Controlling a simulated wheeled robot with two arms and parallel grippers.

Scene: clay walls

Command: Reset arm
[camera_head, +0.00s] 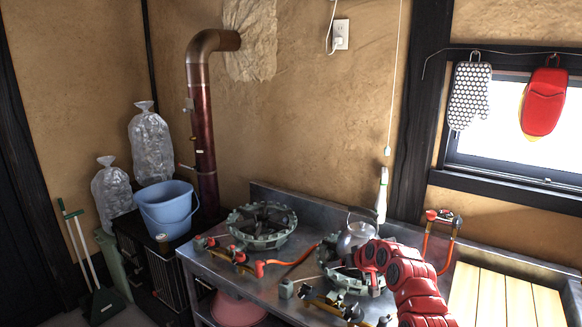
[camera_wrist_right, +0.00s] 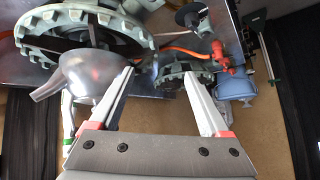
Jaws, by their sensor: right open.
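My right arm reaches in from the lower right of the head view, over the metal stove table (camera_head: 270,279). My right gripper (camera_wrist_right: 162,80) shows in the wrist view with its two fingers spread and nothing held between them. In the head view my own arm hides its fingers. A silver kettle (camera_head: 355,237) sits by the right burner, partly behind my arm. The kettle also shows in the wrist view (camera_wrist_right: 92,77), beside one finger; I cannot tell whether they touch. My left gripper is not in view.
A green burner ring (camera_head: 262,226) stands at the left of the stove table, with red hoses and valves along the front. A blue bucket (camera_head: 167,210) stands on a dark box to the left. A slatted wooden surface (camera_head: 505,300) lies at the right. Mitts hang by the window.

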